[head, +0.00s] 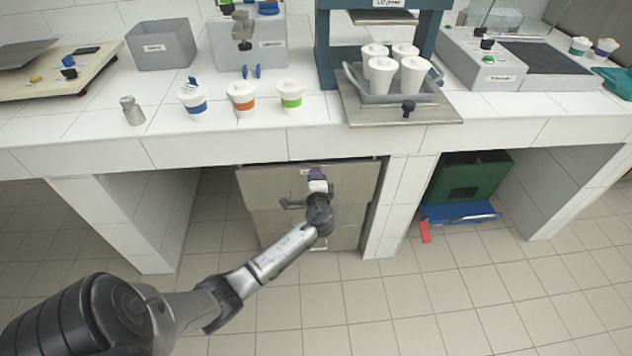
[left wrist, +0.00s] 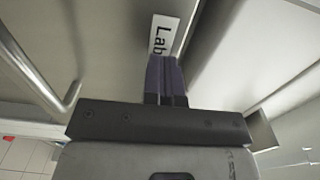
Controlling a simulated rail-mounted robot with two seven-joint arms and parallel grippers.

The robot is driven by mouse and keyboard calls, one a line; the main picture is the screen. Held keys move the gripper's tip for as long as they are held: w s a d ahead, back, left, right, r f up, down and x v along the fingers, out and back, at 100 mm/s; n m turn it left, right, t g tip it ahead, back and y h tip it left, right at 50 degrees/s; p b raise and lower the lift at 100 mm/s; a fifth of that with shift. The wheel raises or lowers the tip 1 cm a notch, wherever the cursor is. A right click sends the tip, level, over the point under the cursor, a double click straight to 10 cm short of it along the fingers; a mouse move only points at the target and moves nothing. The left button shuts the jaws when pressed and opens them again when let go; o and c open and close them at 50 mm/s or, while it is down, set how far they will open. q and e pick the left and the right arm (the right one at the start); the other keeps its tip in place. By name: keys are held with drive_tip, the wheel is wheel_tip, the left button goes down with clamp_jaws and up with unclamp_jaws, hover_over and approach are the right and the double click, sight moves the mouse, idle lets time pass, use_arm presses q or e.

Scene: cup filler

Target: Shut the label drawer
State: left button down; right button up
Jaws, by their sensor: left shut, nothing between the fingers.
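The label drawer (head: 262,183) is the top grey front of the cabinet under the white counter. A dark gap shows along its top edge; I cannot tell how far out it stands. Its label (left wrist: 162,36), reading "Lab", is partly hidden by my fingers in the left wrist view. My left gripper (head: 316,173) is at the drawer front, close to the label; it also shows in the left wrist view (left wrist: 165,62), shut and empty with its purple fingertips at or against the front. A metal bar handle (left wrist: 68,98) lies left of the fingers. My right gripper is out of view.
More grey drawer fronts (head: 272,222) lie below. White tiled counter supports stand on both sides. A green crate (head: 470,177) sits in the right bay. On the counter are banded cups (head: 241,96), a tray of white cups (head: 413,77) and a grey bin (head: 161,46).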

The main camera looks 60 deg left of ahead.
sight(314, 167)
use_arm(q)
drive_tip(key=shift+a, duration=0.1)
drive_tip(key=b+x, duration=0.1)
drive_tip(key=x, duration=0.3)
drive_tip(key=shift+a+f+b, duration=0.1)
drive_tip(key=shift+b, duration=0.2)
